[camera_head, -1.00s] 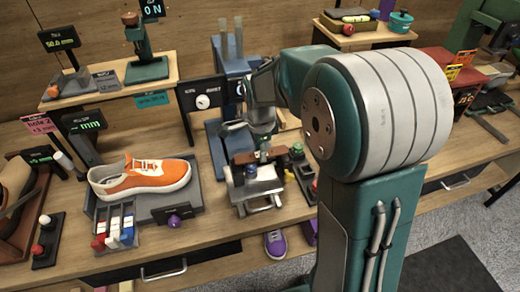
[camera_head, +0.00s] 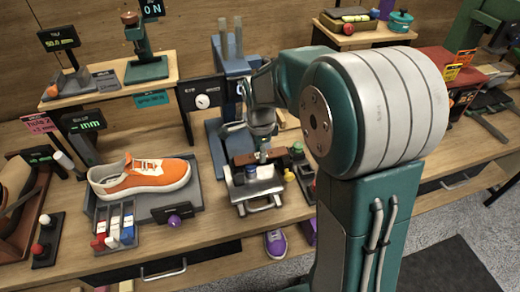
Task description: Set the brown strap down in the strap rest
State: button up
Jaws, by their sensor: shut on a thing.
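My gripper (camera_head: 263,148) points down at the middle of the bench, in front of the blue machine. It is shut on the brown strap (camera_head: 244,159), which lies level and sticks out on both sides of the fingers. The strap is just above or on the back of a small grey metal stand (camera_head: 262,188). I cannot tell whether they touch. I cannot make out for certain which part is the strap rest; the gripper and strap cover some of that area.
An orange sneaker (camera_head: 140,176) lies on a grey tray to the left. Small coloured knobs (camera_head: 297,149) stand close on the right of the stand. The blue machine (camera_head: 228,70) rises behind. A purple shoe (camera_head: 275,243) is below the bench's front edge.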

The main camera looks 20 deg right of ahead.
jog(key=shift+f, duration=0.75)
jog(key=o, duration=1.2)
notch_tip(320, 180, up, 12)
jog(key=shift+w+f, duration=0.1)
jog(key=s+r+n+t, duration=0.1)
jog(key=s+n+t, duration=0.1)
jog(key=s+n, duration=0.4)
jog(key=s+r+n+t, duration=0.1)
jog(key=s+n, duration=0.5)
jog(key=s, duration=0.2)
jog(key=s+r+n+t, duration=0.1)
jog(key=s+n+t, duration=0.1)
jog(key=s+n, duration=0.4)
jog(key=shift+s+t, duration=0.3)
jog(key=shift+s, duration=0.2)
